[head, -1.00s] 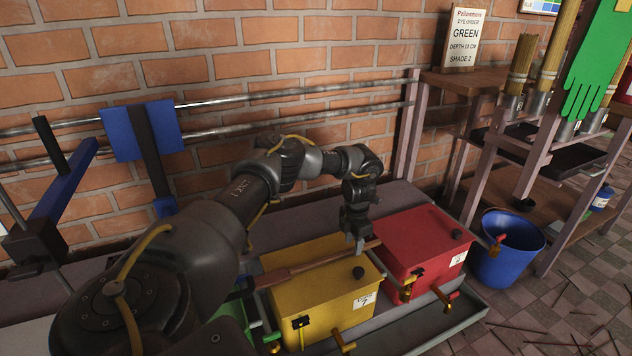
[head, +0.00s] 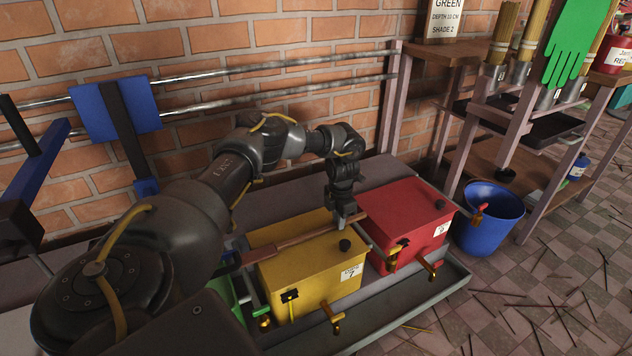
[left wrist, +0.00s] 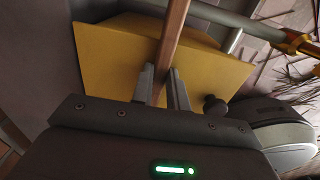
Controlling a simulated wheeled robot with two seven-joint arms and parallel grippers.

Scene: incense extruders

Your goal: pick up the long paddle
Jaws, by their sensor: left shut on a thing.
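The long paddle (head: 300,240) is a brown wooden bar, lying across or just above the lid of the yellow box (head: 318,285). I cannot tell whether it touches the lid. My left gripper (head: 343,221) points down and is shut on the paddle near its right end. In the left wrist view the paddle (left wrist: 174,35) runs between the two grey fingers (left wrist: 165,78), with the yellow lid behind it. The paddle's left end is darker and partly hidden by my left arm. My right gripper is not in view.
A red box (head: 410,215) stands right of the yellow one, and a green box (head: 222,290) is mostly hidden at left. Taps stick out in front above a grey tray. A blue bucket (head: 487,232) stands at right. Rails run along the brick wall.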

